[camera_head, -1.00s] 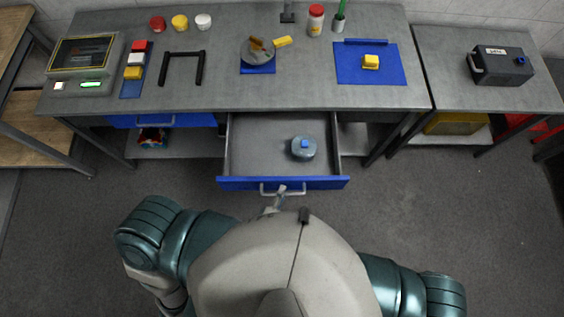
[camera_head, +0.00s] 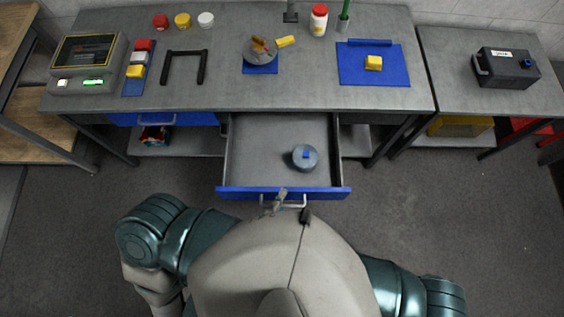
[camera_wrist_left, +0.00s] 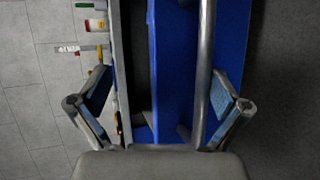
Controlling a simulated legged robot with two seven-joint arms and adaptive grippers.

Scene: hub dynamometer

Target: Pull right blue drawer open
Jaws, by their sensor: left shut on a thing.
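The right blue drawer (camera_head: 235,193) is pulled out well past the table edge, showing its grey inside. Its metal handle (camera_head: 302,201) is on the front, and the handle bar also shows in the left wrist view (camera_wrist_left: 205,60). My left gripper (camera_head: 279,197) is at the left part of this handle, partly hidden by my own body. My right gripper is out of view.
The left blue drawer (camera_head: 190,119) is closed under the grey workbench (camera_head: 300,92). A shelf (camera_head: 190,146) with a small colourful box is below it. A side table (camera_head: 470,92) carries a dark box (camera_head: 508,69). The floor is clear on both sides of the open drawer.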

